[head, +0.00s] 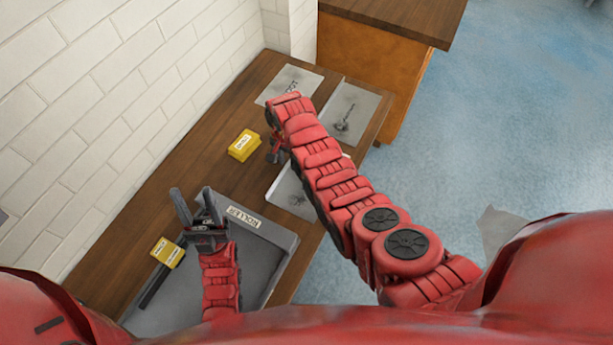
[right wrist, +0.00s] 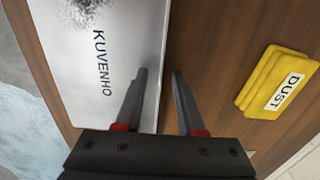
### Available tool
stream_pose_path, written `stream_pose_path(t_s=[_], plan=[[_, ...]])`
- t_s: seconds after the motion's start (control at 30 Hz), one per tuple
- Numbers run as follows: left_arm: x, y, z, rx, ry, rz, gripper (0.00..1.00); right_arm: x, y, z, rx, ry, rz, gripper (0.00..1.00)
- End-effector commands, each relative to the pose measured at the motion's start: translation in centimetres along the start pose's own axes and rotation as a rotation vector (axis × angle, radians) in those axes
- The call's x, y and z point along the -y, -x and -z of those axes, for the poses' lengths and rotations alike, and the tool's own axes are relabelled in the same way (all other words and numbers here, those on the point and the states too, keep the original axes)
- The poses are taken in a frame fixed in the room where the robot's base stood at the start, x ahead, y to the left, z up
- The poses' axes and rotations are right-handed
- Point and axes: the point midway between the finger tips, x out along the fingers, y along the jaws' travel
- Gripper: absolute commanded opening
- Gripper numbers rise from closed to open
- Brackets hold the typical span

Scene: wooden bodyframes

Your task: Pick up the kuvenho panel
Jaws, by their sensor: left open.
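The kuvenho panel (right wrist: 110,70) is a pale grey-white sheet with its name printed on it, at the left of the right wrist view. In the head view a pale panel (head: 291,195), apparently the same one, lies on the table partly hidden by my right arm. My right gripper (right wrist: 155,75) is open and empty at the panel's long edge, one finger over the panel and the other over bare wood. I cannot tell whether it touches. It also shows beside my arm in the head view (head: 275,148). My left gripper (head: 196,205) is open and empty above a grey tray.
A yellow block (head: 244,145) labelled DUST lies on the table (head: 205,165), left of my right gripper. Two more panels (head: 290,83) (head: 352,115) lie farther back. A brick wall (head: 110,110) borders the left.

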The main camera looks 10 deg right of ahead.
Motion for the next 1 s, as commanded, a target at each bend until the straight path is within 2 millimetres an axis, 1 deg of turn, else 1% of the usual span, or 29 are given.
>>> stream_pose_path(t_s=[0.17,0.2,0.37,0.4,1.0], plan=[[0.0,0.02,0.0,-0.001,0.0,0.0,0.5,0.08,-0.04,0.06,-0.002,0.0,0.003,0.38],[0.0,0.02,0.0,-0.001,0.0,0.0,0.5,0.09,-0.04,0.06,-0.002,0.0,0.003,0.36],[0.0,0.02,0.0,-0.001,0.0,0.0,0.5,0.09,-0.02,0.07,-0.002,0.0,0.003,0.08],[0.0,0.02,0.0,-0.001,0.0,0.0,0.5,0.09,-0.02,0.08,-0.002,0.0,0.003,0.0],[0.0,0.03,0.0,0.0,0.0,0.0,0.5,0.07,-0.02,0.11,-0.003,0.0,0.003,0.0]])
